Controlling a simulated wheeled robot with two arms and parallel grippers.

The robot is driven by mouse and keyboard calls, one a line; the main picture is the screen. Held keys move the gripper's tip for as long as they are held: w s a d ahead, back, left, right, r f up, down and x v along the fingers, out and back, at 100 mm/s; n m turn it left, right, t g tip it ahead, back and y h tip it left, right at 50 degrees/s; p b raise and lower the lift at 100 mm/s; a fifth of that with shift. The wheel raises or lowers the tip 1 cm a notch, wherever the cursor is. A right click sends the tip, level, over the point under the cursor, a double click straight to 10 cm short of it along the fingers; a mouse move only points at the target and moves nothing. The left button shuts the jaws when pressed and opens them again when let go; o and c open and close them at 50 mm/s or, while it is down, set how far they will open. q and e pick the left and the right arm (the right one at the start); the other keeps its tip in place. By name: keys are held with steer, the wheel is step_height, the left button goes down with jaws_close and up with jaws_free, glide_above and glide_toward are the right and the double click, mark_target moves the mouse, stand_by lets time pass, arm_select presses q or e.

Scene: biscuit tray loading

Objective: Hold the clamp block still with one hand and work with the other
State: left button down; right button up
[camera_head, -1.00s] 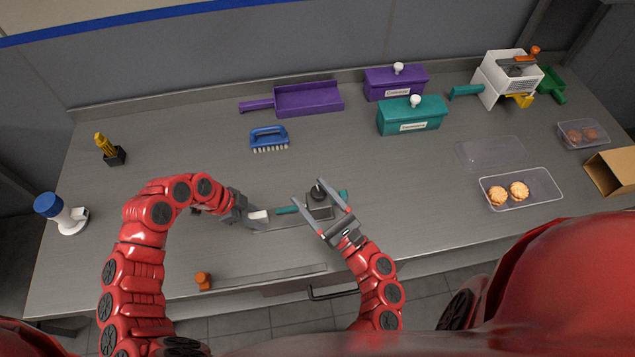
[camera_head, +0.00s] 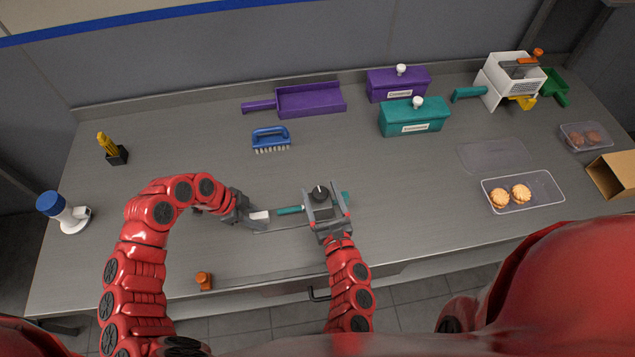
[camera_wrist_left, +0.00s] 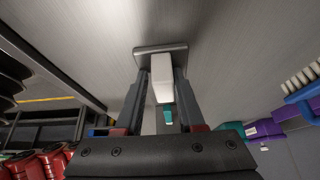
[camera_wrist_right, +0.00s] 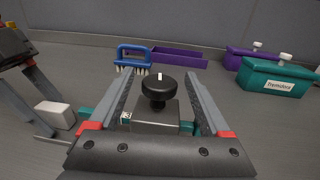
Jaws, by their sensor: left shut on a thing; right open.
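A grey block with a round black knob (camera_head: 320,194) on top stands at the front middle of the table; I take it for the clamp block. A teal bar (camera_head: 289,210) sticks out on its left. My right gripper (camera_head: 326,204) is open, its fingers on either side of the block. In the right wrist view the black knob (camera_wrist_right: 158,88), with a white mark, sits between the fingers; contact cannot be told. My left gripper (camera_head: 252,215) is shut on a white block (camera_wrist_left: 162,78) on a grey metal plate (camera_wrist_left: 160,48), left of the knob block.
A blue brush (camera_head: 270,138) and purple scoop (camera_head: 310,99) lie behind. Purple (camera_head: 398,86) and teal (camera_head: 413,117) lidded boxes stand at the back. A clear tray (camera_head: 545,190) with two biscuits lies right. An orange piece (camera_head: 204,281) stands near the front edge.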

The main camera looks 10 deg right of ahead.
mark_target(314, 189)
steer(key=shift+w+a+f, duration=0.15)
steer(key=shift+w, duration=1.45)
jaws_close()
steer(key=shift+n+y, duration=0.4)
steer(key=shift+y, duration=0.1)
steer(key=n+y, duration=0.1)
steer(key=y, duration=0.1)
steer(key=n+g+y, duration=0.1)
steer(key=y, duration=0.1)
steer(key=shift+a+n, duration=0.3)
steer(key=shift+s+a+n+g+y, duration=0.15)
steer(key=shift+a+n+g+y, duration=0.1)
steer(key=shift+n+g+y, duration=0.6)
steer(key=shift+s+a+n+g+y, duration=0.2)
steer(key=shift+n+g+y, duration=0.25)
steer(key=shift+y, duration=0.7)
steer(key=shift+s+a+n+g+y, duration=0.1)
steer(key=shift+a+n+g+y, duration=0.05)
steer(key=shift+n+g+y, duration=0.2)
steer(key=shift+a, duration=0.1)
